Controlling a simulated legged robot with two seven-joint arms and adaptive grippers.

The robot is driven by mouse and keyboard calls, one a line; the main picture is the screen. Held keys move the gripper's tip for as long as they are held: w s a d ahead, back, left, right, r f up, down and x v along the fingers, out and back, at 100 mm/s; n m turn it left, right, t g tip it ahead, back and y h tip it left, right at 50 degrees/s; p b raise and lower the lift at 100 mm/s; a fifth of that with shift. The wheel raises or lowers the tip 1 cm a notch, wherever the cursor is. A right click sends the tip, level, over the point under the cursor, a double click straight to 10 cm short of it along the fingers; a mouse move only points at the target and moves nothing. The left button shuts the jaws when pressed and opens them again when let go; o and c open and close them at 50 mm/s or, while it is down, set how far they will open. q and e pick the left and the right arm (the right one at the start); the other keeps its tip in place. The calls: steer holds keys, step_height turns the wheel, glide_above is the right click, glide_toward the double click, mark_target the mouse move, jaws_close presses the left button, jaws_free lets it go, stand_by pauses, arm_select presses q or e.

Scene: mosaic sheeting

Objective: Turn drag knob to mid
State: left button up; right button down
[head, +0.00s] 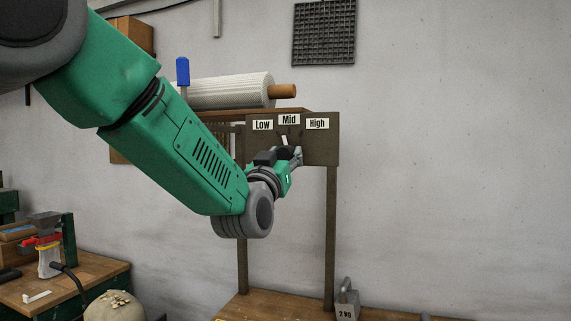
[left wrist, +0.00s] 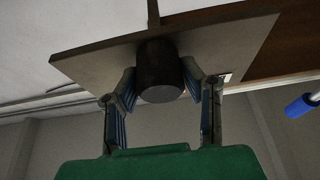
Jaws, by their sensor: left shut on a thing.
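The drag knob (left wrist: 158,72) is a dark round cylinder on a brown panel (head: 322,150). In the head view it is mostly hidden behind my left gripper (head: 287,157). A white pointer mark (head: 284,140) shows above the gripper. It tilts slightly left and points near the Mid label (head: 289,119), on its Low side. The Low label (head: 262,125) is left of Mid and the High label (head: 317,124) is right. In the left wrist view my left gripper (left wrist: 160,82) has one finger on each side of the knob and is shut on it. My right gripper is not in view.
A roll of white mesh sheeting (head: 228,92) lies on the stand above the panel. A blue handle (head: 183,71) stands upright beside the roll. A weight (head: 346,300) sits on the bench below. A wooden table (head: 85,275) stands at lower left. The space to the right is free.

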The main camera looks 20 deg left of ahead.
arm_select(q)
steer(key=shift+m+h+b, duration=0.75)
steer(key=shift+m+h, duration=0.25)
steer(key=shift+m, duration=1.3)
steer(key=o, duration=1.1)
steer(key=shift+d, duration=0.1)
steer(key=shift+o, duration=0.2)
steer(key=shift+s, duration=0.1)
steer(key=v, duration=1.1)
steer(key=shift+s+f, duration=0.15)
steer(key=shift+s, duration=0.15)
